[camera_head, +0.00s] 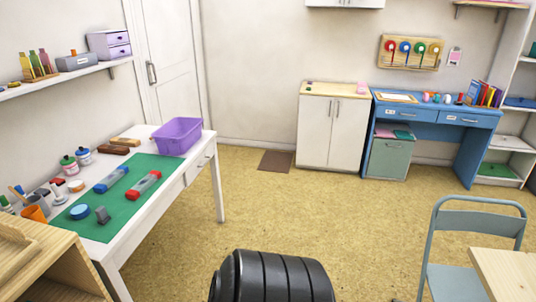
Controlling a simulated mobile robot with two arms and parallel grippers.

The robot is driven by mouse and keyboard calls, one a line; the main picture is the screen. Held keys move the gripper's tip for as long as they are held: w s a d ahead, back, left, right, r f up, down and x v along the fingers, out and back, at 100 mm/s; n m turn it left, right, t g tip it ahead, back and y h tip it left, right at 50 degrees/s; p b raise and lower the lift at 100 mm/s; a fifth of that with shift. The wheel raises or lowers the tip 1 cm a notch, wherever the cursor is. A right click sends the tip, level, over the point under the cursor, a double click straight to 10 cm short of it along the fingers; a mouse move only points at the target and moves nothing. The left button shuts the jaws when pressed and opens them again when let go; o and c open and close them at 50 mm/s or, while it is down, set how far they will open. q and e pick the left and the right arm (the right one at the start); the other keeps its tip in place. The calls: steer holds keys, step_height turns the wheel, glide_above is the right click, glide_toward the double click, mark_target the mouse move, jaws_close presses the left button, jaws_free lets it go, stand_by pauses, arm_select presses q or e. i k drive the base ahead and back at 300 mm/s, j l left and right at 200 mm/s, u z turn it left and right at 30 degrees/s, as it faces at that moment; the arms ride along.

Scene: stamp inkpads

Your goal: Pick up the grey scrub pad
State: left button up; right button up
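A small dark grey block (102,214), which looks like the grey scrub pad, lies on the green mat (125,205) on the white table at the left. It sits near the front part of the mat, just right of a round blue item (79,211). A blue inkpad (112,180) and a red inkpad (144,185) lie farther back on the same mat. Neither of my grippers is in view.
A purple bin (176,136) stands at the table's far end. Jars, cups and brushes crowd its left side. A wooden shelf unit (45,265) stands in front at lower left. A blue chair (475,235) is at the right. The middle floor is open.

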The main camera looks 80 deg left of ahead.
mark_target(102, 212)
steer(key=u, duration=3.8)
